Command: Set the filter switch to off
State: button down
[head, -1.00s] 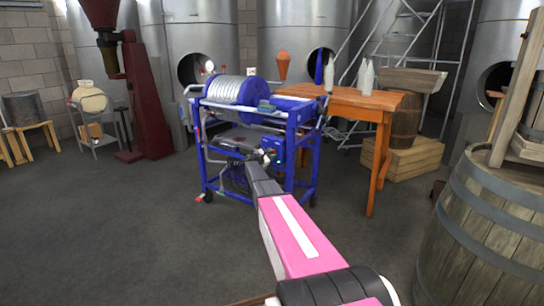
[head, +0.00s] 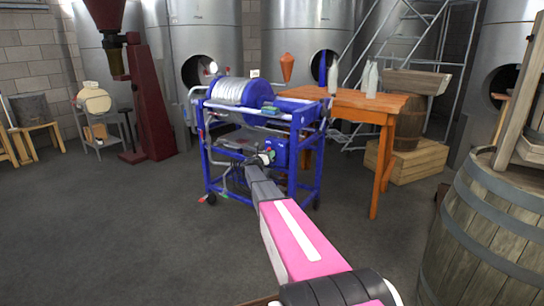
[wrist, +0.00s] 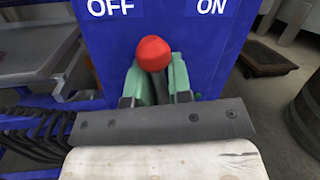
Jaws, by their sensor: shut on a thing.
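The filter switch is a lever with a red knob (wrist: 152,53) on a blue box (wrist: 180,30), which also shows on the filter cart in the head view (head: 279,152). White labels OFF, at left, and ON, at right, are on the box above the knob. The knob sits below and between the labels. My gripper (wrist: 157,75) has green fingers on both sides of the switch, just under the knob, and is shut on it. In the head view the gripper is small, at the cart's front.
The blue-framed filter cart (head: 207,165) stands on open grey floor. An orange table (head: 380,112) with white bottles (head: 371,80) is to its right. A wooden barrel (head: 480,225) stands at the near right. Steel tanks (head: 225,35) line the back.

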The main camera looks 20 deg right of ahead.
jog(key=n, duration=0.2)
jog(key=w+a+n+t, duration=0.1)
jog(key=n, duration=0.1)
jog(key=w+n+t, duration=0.1)
jog(key=shift+a+n+y, duration=0.25)
jog(key=shift+n+y, duration=0.05)
jog(key=shift+n, duration=0.1)
jog(key=shift+w, duration=0.1)
jog(key=c, duration=1.2)
grip_release()
jog(key=shift+a, duration=0.1)
jog(key=shift+o, duration=0.2)
jog(key=shift+f, duration=0.15)
jog(key=v, duration=1.1)
